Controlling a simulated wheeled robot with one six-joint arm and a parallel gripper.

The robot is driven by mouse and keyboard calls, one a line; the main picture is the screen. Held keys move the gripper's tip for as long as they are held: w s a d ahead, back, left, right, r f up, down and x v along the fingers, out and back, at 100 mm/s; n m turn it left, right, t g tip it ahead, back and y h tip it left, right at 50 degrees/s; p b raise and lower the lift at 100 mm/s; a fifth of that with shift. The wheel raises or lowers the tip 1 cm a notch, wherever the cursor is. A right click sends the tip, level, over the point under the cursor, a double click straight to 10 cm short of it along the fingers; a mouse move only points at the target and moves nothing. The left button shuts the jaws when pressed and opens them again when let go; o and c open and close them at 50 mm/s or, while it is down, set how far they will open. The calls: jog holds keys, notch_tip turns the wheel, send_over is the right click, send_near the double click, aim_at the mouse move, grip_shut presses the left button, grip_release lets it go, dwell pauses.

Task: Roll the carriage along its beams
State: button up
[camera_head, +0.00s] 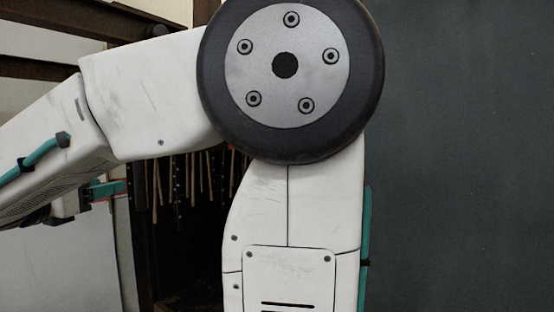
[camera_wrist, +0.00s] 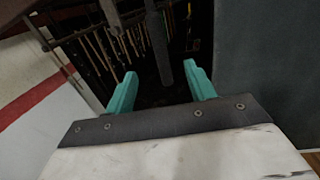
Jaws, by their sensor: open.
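My gripper (camera_wrist: 161,84) shows in the wrist view with its two teal fingers spread wide and nothing between them. Beyond the fingertips, a dark grey bar (camera_wrist: 158,45) hangs down, and a second, shorter grey piece (camera_wrist: 111,16) shows to its left at the top edge. I cannot tell whether these belong to the carriage. Dark brown beams (camera_head: 45,70) run across the upper left of the head view. My own arm covers the middle of that view, and I cannot make out the carriage clearly.
A row of thin rods (camera_head: 192,178) hangs in a dark recess behind my arm; rods also show in the wrist view (camera_wrist: 98,52). A plain dark grey panel (camera_head: 465,150) fills the right side. A white wall with a red stripe (camera_wrist: 38,98) stands at left.

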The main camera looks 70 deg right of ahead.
aim_at(135, 178)
jog(key=shift+w+d, duration=0.2)
jog(key=shift+d, duration=2.35)
jog(key=shift+w+d, duration=0.2)
jog(key=shift+d, duration=2.35)
grip_shut()
